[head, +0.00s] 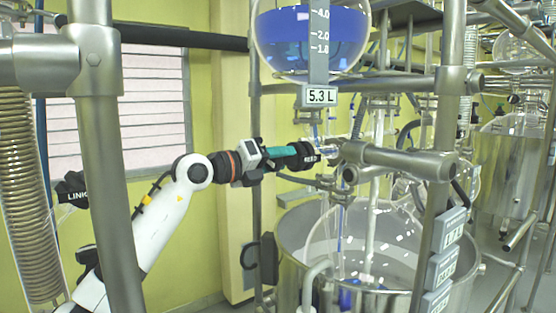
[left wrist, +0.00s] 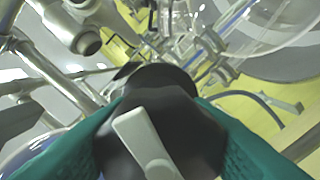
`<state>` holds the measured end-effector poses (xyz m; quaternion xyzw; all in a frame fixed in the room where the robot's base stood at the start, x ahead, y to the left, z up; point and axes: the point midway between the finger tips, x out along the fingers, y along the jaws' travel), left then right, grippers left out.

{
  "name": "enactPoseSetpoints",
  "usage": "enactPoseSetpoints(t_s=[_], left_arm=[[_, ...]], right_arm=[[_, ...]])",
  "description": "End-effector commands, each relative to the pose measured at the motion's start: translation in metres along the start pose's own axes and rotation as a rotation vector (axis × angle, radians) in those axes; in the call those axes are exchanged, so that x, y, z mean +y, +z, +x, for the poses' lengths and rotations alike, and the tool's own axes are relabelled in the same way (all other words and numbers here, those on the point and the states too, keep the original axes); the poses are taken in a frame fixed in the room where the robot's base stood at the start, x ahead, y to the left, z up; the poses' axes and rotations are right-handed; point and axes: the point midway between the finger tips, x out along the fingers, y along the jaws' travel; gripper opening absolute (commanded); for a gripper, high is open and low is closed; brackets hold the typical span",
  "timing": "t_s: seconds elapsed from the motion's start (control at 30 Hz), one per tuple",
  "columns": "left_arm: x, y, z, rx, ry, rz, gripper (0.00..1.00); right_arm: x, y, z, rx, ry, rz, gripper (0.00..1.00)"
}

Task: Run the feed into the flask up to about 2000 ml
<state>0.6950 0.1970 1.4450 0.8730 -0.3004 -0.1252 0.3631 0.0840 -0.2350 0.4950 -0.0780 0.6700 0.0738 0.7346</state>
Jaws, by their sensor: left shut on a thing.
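Below, the clear round flask (head: 322,235) sits in a steel bath (head: 292,240). A thin blue line runs down inside the flask, and some blue shows near its bottom; the level is not readable. My left gripper (head: 296,153) is shut on a black valve knob (head: 306,154) beneath the feed vessel. In the left wrist view, its teal fingers flank the knob (left wrist: 165,100), which has a pale grey pointer (left wrist: 146,145). My right gripper is not in view.
Steel posts (head: 108,180) and a horizontal clamp bar (head: 400,159) frame the valve closely. Small tilted grey displays (head: 449,232) hang on the right post, their text hard to read. Another steel vessel (head: 502,165) stands at the right.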

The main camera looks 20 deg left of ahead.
Motion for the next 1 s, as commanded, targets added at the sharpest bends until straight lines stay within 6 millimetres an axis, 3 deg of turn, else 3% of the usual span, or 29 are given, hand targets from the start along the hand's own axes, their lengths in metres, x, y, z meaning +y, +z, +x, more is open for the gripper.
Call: enactPoseSetpoints(t_s=[0.5,0.53,0.67,1.0], left_arm=[[0.0002,-0.0011,-0.0004,0.003,0.000,-0.020,0.22],[0.0002,-0.0011,-0.0004,0.003,0.000,-0.019,0.47],[0.0001,-0.0010,-0.0003,0.002,0.000,-0.019,0.67],[-0.0010,0.0002,-0.0038,0.002,0.000,-0.019,0.67]], right_arm=[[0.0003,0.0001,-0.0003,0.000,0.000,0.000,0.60],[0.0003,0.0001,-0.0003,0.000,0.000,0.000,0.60],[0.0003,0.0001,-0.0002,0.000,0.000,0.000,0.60],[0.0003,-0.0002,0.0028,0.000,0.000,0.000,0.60]])
